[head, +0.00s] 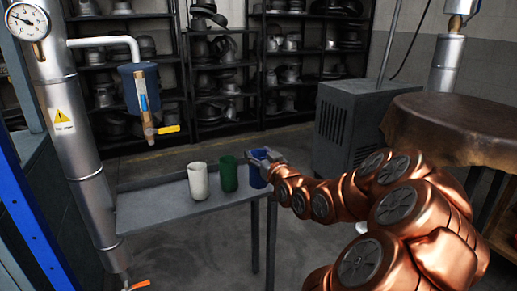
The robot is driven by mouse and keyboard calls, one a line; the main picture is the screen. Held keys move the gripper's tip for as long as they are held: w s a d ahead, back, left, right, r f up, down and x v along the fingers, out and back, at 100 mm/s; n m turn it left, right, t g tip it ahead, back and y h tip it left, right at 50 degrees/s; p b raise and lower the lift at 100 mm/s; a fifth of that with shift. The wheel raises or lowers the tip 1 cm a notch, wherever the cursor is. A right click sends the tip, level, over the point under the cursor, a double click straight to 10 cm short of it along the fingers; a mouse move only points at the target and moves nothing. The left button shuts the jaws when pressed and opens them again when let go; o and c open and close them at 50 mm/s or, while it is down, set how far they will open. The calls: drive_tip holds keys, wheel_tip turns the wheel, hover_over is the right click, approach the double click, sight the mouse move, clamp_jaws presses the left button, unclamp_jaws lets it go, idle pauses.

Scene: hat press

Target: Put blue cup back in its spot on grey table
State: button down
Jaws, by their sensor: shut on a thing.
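The blue cup (256,177) is upright at the right end of the grey table (155,213), right of the green cup. My gripper (262,157) is shut on its upper part, reaching in from the right. The fingers hide part of the rim. I cannot tell whether the cup's base touches the table top. The green cup (228,174) and the white cup (199,182) stand upright on the table in a row to the left of it.
A pipe with a gauge (28,22) and a small blue tank with a yellow valve (140,92) stand by the table's left end. A grey cabinet (350,125) and a brown round-topped table (455,125) are at right. The table's left part is bare.

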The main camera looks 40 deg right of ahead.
drive_tip(key=shift+w+d+f+b, duration=0.25)
drive_tip(key=shift+w+d+f, duration=0.5)
drive_tip(key=shift+w+d, duration=0.4)
drive_tip(key=shift+w+d+f+b, duration=0.3)
drive_tip(key=shift+w+d+f, duration=0.4)
drive_tip(key=shift+w+d, duration=0.45)
drive_tip(key=shift+w+d+f+b, duration=0.25)
drive_tip(key=shift+w+d+f, duration=0.5)
drive_tip(key=shift+w+d, duration=0.35)
drive_tip(key=shift+a+f, duration=0.1)
drive_tip(key=shift+f, duration=0.15)
drive_tip(key=shift+c, duration=1.6)
unclamp_jaws()
drive_tip(key=shift+w+r, duration=0.1)
drive_tip(key=p+v, duration=0.1)
drive_tip(key=v, duration=1.1)
